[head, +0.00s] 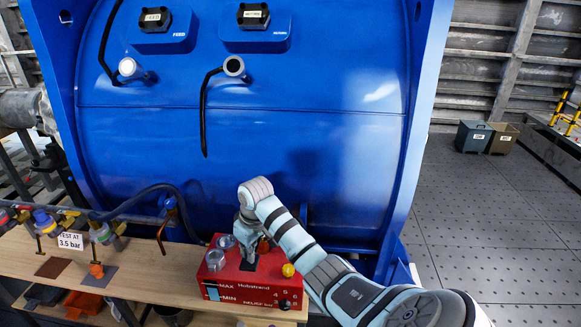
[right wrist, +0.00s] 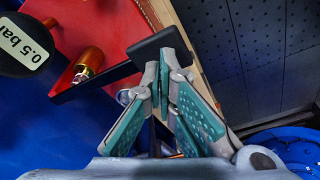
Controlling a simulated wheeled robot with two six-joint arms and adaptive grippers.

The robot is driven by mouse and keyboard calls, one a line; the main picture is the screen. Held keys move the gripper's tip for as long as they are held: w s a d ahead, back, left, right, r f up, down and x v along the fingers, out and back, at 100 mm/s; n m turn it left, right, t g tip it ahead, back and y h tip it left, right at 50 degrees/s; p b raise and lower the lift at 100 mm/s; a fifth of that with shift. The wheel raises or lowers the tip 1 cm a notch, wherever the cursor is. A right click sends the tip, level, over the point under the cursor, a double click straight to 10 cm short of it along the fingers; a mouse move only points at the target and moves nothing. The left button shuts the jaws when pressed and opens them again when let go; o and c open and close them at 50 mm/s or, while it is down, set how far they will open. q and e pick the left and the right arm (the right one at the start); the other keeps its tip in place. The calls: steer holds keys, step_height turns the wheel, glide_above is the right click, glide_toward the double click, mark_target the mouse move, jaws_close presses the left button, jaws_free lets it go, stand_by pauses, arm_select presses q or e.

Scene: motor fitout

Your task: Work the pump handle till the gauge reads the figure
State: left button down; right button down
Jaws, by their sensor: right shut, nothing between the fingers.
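The red pump box (head: 234,282) sits on the wooden bench, with printed MAX and MIN marks. In the right wrist view, a black handle (right wrist: 108,80) with a broad black end pad crosses over the red box (right wrist: 112,22). A round dark gauge with a pale face reading "0.5 bar" (right wrist: 22,42) is at the left. My right gripper (head: 248,260) points down over the box; in the wrist view its fingers (right wrist: 165,72) are shut and empty, close by the handle's end pad. I cannot tell whether they touch. My left gripper is not in view.
A card (head: 70,241) reads "TEST AT 3.5 bar". A large blue motor housing (head: 250,130) stands behind the bench (head: 165,270). Hoses and valves line the bench's left. The floor at right is clear, with two bins (head: 472,137) farther back.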

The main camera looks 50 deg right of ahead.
steer(key=x, duration=0.4)
steer(key=shift+s+d+f+p, duration=0.25)
steer(key=shift+d+p, duration=0.05)
steer(key=shift+p, duration=0.05)
steer(key=v, duration=0.5)
steer(key=shift+w+a+r, duration=0.15)
steer(key=shift+w+a, duration=0.15)
steer(key=shift+a, duration=0.1)
stand_by(0.7)
steer(key=x, duration=0.3)
steer(key=p+x, duration=0.1)
steer(key=shift+s+d+f, duration=0.2)
steer(key=shift+d+f, duration=0.05)
steer(key=shift+d, duration=0.1)
steer(key=v, duration=0.3)
steer(key=b+v, duration=0.1)
steer(key=shift+w+a+r, duration=0.2)
steer(key=shift+a+r, duration=0.05)
steer(key=shift+a, duration=0.1)
